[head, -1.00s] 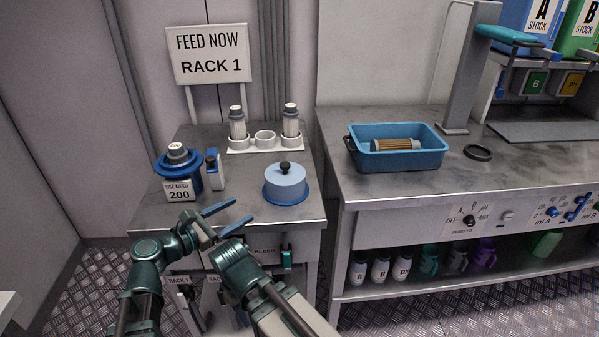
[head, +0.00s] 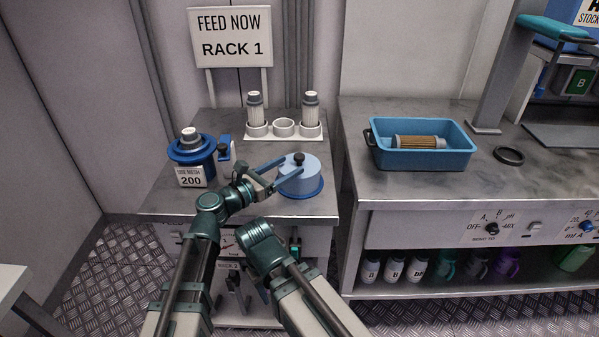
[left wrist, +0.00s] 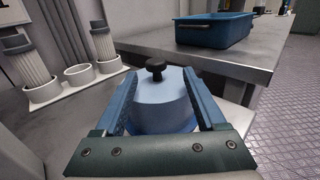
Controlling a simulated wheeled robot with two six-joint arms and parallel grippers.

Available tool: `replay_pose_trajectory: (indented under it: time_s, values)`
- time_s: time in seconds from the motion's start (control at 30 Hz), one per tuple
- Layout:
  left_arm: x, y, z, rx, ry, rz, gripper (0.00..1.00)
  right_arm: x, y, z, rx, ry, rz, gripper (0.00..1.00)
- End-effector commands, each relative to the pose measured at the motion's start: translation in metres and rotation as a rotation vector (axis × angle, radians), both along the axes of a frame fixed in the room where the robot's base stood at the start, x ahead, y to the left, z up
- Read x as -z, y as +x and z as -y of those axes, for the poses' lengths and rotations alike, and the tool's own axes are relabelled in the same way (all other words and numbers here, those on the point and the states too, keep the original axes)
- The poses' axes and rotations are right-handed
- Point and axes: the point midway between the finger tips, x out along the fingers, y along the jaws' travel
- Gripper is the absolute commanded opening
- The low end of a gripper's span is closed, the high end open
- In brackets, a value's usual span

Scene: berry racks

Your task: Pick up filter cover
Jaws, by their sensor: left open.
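The filter cover (head: 291,183), a light blue round lid with a black knob (head: 299,158) and a darker blue rim, sits upright on the left bench. My left gripper (head: 289,167) is open and reaches in from the left, its blue fingers at the cover. In the left wrist view the cover (left wrist: 160,108) shows between the two open fingers (left wrist: 160,75), with the knob above the far side. I cannot tell whether the fingers touch it. My right gripper is not in view.
A blue filter housing (head: 191,150) labelled 200 stands left on the bench (head: 235,205). A white holder (head: 284,135) with two upright filters is behind. A blue tub (head: 422,160) with a filter lying in it and a black ring (head: 508,155) are on the right bench.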

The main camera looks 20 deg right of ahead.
Motion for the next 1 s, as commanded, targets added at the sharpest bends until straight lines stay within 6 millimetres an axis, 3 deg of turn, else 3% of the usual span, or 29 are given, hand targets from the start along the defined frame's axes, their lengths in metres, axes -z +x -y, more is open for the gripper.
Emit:
replay_pose_trajectory:
  time_s: [0.37, 0.7, 0.93, 1.0]
  values:
    - [-0.001, 0.008, 0.010, 0.000, 0.000, 0.000, 0.73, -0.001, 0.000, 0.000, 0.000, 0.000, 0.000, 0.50]
    - [-0.003, 0.033, 0.046, 0.001, 0.000, 0.001, 0.73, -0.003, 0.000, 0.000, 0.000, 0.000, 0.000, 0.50]
    - [-0.003, 0.033, 0.047, -0.001, 0.000, 0.001, 0.73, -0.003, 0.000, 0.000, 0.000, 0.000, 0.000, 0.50]
    - [-0.003, 0.033, 0.047, 0.000, 0.000, 0.001, 0.62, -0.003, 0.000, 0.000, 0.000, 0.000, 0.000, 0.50]
